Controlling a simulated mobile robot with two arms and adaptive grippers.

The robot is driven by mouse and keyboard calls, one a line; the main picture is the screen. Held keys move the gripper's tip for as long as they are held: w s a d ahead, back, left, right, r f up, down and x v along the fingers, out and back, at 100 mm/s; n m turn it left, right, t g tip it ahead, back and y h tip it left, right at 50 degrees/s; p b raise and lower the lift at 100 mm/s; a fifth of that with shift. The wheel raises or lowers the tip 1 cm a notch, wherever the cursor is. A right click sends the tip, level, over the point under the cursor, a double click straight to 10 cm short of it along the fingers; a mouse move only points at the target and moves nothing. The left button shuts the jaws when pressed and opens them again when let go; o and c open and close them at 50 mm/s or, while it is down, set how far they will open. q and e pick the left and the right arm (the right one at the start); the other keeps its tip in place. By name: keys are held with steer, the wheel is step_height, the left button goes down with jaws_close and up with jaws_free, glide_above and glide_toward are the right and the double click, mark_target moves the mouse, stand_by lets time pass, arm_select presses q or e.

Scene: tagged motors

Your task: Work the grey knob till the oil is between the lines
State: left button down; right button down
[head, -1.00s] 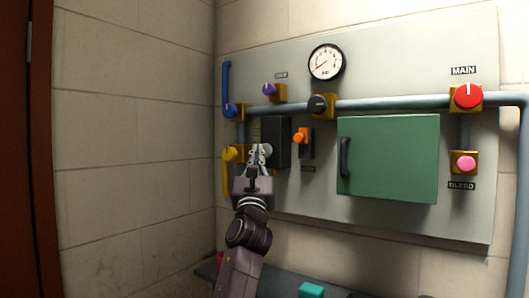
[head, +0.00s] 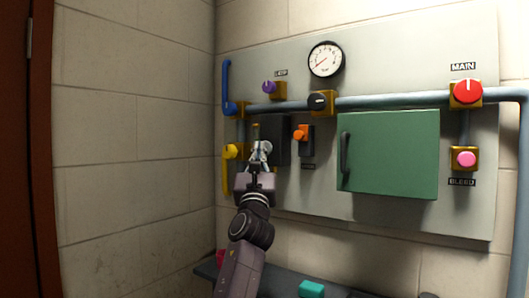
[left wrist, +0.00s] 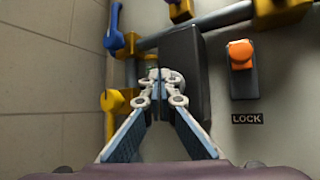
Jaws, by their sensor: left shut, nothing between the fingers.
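A pale grey knob (left wrist: 174,76) sits on the left part of a dark box (left wrist: 190,65), mostly hidden behind my fingertips. In the head view the dark box (head: 283,142) shows to the right of my gripper. A narrow yellowish upright piece (head: 256,131), perhaps the oil glass, shows just above my fingers. I cannot make out its lines or oil level. My left gripper (head: 261,147) is shut and empty, its tips in front of the knob; they also show in the left wrist view (left wrist: 160,76). Contact with the knob is unclear. My right gripper is out of view.
A yellow lever (head: 230,152) and a blue lever (head: 228,106) are at the left. An orange knob (head: 301,133) above a LOCK label (left wrist: 247,118) and a green cabinet (head: 395,155) are at the right. A pipe (head: 400,101) crosses the panel.

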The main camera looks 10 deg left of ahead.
arm_select(q)
steer(key=shift+w+d+b, duration=0.15)
steer(key=shift+w+b, duration=0.45)
steer(key=shift+b, duration=1)
stand_by(1.2)
steer(key=shift+w+d+b, duration=0.2)
steer(key=shift+w+b, duration=0.1)
steer(key=shift+b, duration=0.55)
stand_by(0.6)
steer(key=shift+r, duration=0.1)
steer(key=s+p, duration=0.1)
steer(key=p, duration=0.1)
steer(key=s+p, duration=0.1)
steer(key=p, duration=0.1)
steer(key=shift+s+a, duration=0.25)
steer(key=shift+a, duration=0.15)
stand_by(0.4)
